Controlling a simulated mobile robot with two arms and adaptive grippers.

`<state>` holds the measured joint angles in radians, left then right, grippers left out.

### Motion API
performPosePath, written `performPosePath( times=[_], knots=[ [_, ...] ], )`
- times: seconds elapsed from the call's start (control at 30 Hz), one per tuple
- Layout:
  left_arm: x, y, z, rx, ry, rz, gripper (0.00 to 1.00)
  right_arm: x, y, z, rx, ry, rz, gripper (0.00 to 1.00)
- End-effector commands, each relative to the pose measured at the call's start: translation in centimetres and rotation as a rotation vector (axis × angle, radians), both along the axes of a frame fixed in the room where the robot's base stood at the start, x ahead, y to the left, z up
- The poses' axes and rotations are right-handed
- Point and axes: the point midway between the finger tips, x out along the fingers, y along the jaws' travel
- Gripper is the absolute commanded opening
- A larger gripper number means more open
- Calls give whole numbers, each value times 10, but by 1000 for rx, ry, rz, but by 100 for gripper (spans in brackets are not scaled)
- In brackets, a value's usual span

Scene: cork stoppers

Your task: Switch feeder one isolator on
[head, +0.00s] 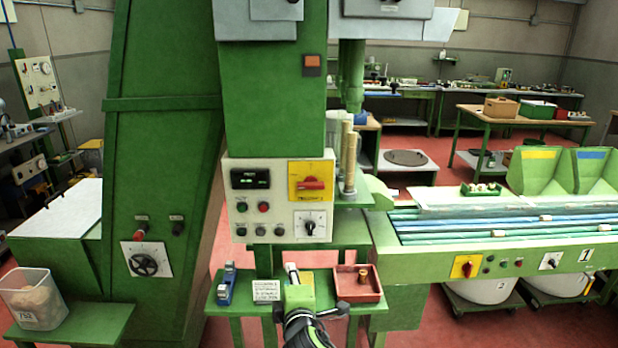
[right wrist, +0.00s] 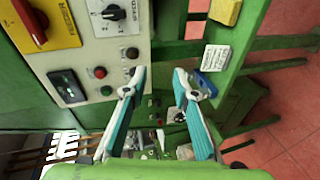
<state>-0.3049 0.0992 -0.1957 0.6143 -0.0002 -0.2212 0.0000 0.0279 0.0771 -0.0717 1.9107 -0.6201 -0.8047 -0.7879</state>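The isolator on the control panel is a red rotary handle (head: 311,184) on a yellow plate. The handle lies roughly level. It also shows in the right wrist view as the red handle (right wrist: 31,20), whose plate bears the word FEEDER; the number is hard to read. My right gripper (head: 292,271) reaches in from the bottom middle, below the panel and apart from it. In the right wrist view my right gripper (right wrist: 160,80) has its two teal fingers spread, with nothing between them. My left gripper is not in view.
The panel also has a black selector (head: 310,224), a display (head: 250,179) and push buttons. A second red knob on yellow (head: 466,267) is on the conveyor. Under the panel, the small bench holds a blue tool (head: 227,284), a card (head: 266,290) and a red tray (head: 369,291).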

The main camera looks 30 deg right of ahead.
Motion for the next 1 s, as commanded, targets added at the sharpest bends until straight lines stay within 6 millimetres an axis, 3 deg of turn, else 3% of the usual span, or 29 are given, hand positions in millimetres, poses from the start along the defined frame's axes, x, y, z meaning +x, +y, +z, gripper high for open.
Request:
performPosePath(
  times=[0.03,0.1,0.2,0.3,0.47,1.0],
  knots=[
    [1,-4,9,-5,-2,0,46,-2,-10,54,-52,-56,-24,26],
    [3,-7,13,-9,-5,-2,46,-11,-20,106,-117,-111,-57,26],
    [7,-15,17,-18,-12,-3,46,-24,-31,156,-178,-162,-97,26],
    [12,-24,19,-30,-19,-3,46,-33,-37,181,-209,-188,-121,26],
    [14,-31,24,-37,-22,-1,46,-27,-45,190,-221,-194,-131,26],
    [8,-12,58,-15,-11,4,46,56,-95,190,-216,-194,-129,26]
  ],
)
